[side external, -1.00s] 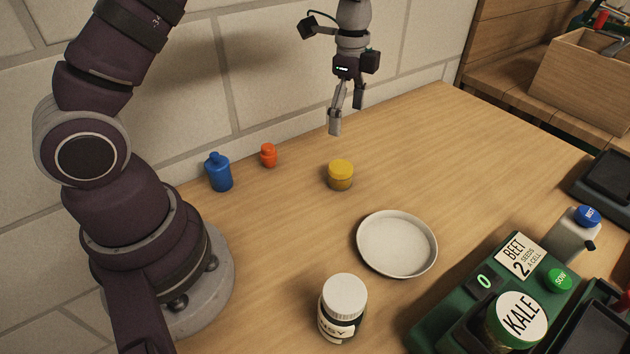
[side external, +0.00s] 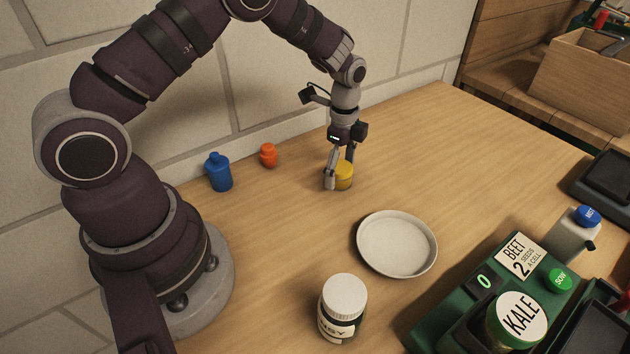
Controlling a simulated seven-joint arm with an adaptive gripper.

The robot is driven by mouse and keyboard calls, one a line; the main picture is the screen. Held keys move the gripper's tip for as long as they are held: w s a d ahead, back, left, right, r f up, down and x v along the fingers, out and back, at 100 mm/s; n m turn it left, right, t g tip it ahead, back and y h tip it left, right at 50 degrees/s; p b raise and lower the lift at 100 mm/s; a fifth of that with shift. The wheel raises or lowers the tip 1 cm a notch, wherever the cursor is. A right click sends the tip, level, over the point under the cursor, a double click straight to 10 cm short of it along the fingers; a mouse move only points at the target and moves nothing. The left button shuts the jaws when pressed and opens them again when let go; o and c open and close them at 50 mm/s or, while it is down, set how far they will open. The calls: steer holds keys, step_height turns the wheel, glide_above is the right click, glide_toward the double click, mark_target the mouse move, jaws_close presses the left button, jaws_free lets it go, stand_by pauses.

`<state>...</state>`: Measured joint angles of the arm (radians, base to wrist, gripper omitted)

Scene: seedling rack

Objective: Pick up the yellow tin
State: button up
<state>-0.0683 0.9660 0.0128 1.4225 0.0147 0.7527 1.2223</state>
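The yellow tin (side external: 345,175) is a small round tin standing on the wooden table near the wall. My gripper (side external: 338,178) is lowered over it, pointing down. One finger shows in front of the tin's left side, near table height.
A white round dish (side external: 397,244) lies to the front right. A blue bottle (side external: 219,172) and a small orange container (side external: 268,155) stand left by the wall. A white-lidded jar (side external: 343,308) and a green seeding machine (side external: 500,290) are in front.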

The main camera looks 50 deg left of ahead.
steer(key=c, duration=1)
steer(key=shift+o, duration=0.2)
steer(key=shift+r, duration=0.15)
